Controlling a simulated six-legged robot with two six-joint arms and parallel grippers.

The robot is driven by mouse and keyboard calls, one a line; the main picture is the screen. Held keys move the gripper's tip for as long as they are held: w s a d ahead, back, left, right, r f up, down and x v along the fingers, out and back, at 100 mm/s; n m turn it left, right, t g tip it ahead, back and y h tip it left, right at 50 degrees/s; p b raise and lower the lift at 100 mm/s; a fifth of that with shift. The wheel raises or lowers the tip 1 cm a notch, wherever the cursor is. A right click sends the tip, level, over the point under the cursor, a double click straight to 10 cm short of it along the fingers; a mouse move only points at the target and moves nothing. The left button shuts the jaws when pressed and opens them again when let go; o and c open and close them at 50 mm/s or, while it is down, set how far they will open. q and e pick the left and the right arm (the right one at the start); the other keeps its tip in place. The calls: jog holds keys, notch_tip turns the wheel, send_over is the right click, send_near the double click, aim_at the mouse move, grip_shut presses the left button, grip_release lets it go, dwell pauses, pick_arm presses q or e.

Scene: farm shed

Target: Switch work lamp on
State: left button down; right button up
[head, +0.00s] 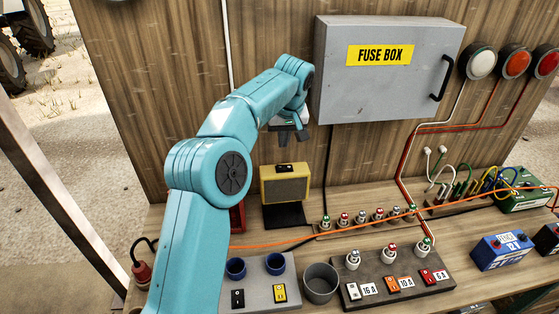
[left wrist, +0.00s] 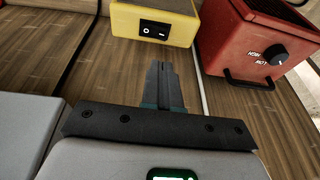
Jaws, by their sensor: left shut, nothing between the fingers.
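The work lamp (head: 287,190) looks to be the yellow box with a dull beige front, standing on a dark base at the back of the bench. A black rocker switch (head: 285,168) sits on its top. In the left wrist view the yellow box (left wrist: 178,27) is near the top, with its switch (left wrist: 155,31) marked O and a line. My left gripper (head: 288,138) is above the lamp in the head view, apart from it. In the left wrist view its fingers (left wrist: 162,70) are together and empty, pointing towards the yellow box. My right gripper is not seen.
A grey fuse box (head: 385,75) hangs on the wall just right of my left gripper. A red box with a knob (left wrist: 262,42) stands beside the lamp. Switch panels, a grey cup (head: 320,284), batteries and an orange cable (head: 335,229) crowd the bench front.

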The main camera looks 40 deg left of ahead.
aim_at(279, 167)
pick_arm(q)
jog(key=x, duration=0.5)
jog(key=s+p+x, duration=0.1)
jog(key=x, duration=0.2)
jog(key=shift+w+d+f, duration=0.1)
jog(key=shift+d+f, duration=0.2)
jog(key=shift+f, duration=0.15)
jog(key=shift+a+f+b, duration=0.1)
jog(key=shift+f+b, duration=0.35)
jog(key=shift+b, duration=0.55)
jog(key=shift+r+h, duration=0.2)
jog(key=shift+h, duration=0.1)
jog(key=shift+p, duration=0.3)
jog(key=shift+r, duration=0.1)
